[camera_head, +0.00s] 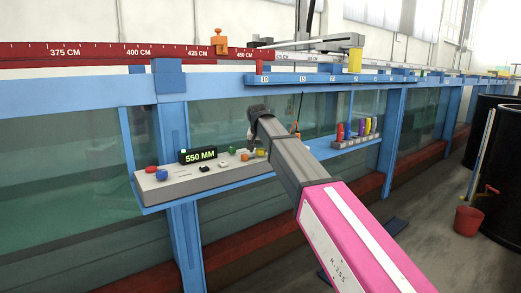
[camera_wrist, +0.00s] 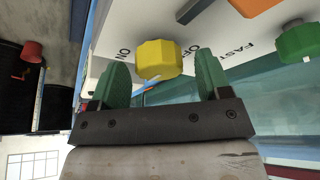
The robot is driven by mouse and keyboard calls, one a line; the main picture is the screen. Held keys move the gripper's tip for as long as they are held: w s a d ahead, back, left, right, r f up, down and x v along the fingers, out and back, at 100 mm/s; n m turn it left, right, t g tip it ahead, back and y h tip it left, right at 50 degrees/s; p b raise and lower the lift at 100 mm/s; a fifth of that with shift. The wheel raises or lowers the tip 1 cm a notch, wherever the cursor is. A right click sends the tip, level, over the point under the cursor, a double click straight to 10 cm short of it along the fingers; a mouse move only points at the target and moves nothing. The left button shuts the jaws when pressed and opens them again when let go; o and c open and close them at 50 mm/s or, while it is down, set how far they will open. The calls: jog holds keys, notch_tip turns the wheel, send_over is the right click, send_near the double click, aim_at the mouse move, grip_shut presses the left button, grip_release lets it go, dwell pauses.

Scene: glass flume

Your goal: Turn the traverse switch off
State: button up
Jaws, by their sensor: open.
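The traverse switch is a yellow faceted knob (camera_wrist: 157,59) on the pale control panel (camera_wrist: 222,35), with the words ON and OFF printed on either side of it. In the wrist view the green fingers of my gripper (camera_wrist: 161,72) are open, one to each side of the knob, with gaps between; I cannot tell how deep they reach. I cannot tell which word the knob points to. In the head view the yellow knob (camera_head: 260,153) shows at the right end of the grey console (camera_head: 190,182), beside my gripper (camera_head: 251,140), whose fingers are small and partly hidden there.
A green knob (camera_wrist: 300,41) and an orange control, with the word FAST, lie close to the yellow knob. The console also bears a display (camera_head: 198,156) reading 550 MM and a red button (camera_head: 152,169).

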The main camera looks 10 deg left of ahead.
jog(key=c, duration=0.9)
jog(key=shift+c, duration=0.2)
jog(key=n+y, duration=0.1)
jog(key=n, duration=0.3)
jog(key=shift+d+y, duration=0.1)
jog(key=shift+y, duration=0.2)
jog(key=n, duration=0.2)
jog(key=n+g+y, duration=0.1)
jog(key=n, duration=0.1)
jog(key=shift+w+n+g, duration=0.15)
jog(key=shift+n+g, duration=0.15)
jog(key=n, duration=0.2)
jog(key=n+g+y, duration=0.1)
jog(key=n, duration=0.1)
jog(key=shift+w+g, duration=0.1)
jog(key=shift+g, duration=0.2)
jog(key=n+g, duration=0.1)
jog(key=n, duration=0.4)
jog(key=shift+g+y, duration=0.3)
jog(key=shift+g, duration=0.1)
